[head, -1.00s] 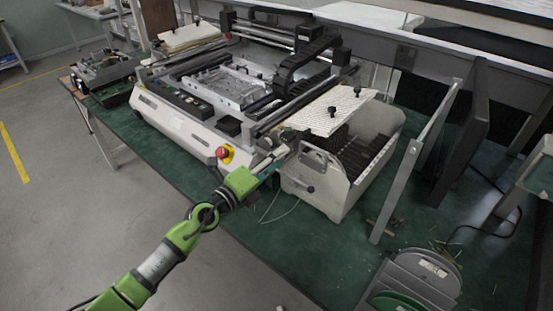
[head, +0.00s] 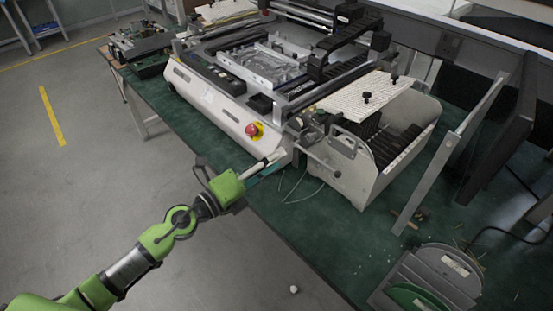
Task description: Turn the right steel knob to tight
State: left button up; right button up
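A small steel knob (head: 337,173) sits on the front of the white slotted box (head: 350,190) at the right end of the machine, at the end of a thin rod. Its setting is too small to read. My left gripper (head: 272,164) is in front of the machine's front right corner, left of the knob and apart from it. A pale and a teal strip show at its tip; I cannot tell whether its fingers are open or shut, or whether they hold something. My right gripper is not in view.
The machine (head: 215,110) stands on a green bench, with a red emergency button (head: 252,130) on its front. A pale plate (head: 370,92) with black knobs lies above the box. A metal post (head: 450,150) and grey reels (head: 435,275) stand at the right. Floor is clear at left.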

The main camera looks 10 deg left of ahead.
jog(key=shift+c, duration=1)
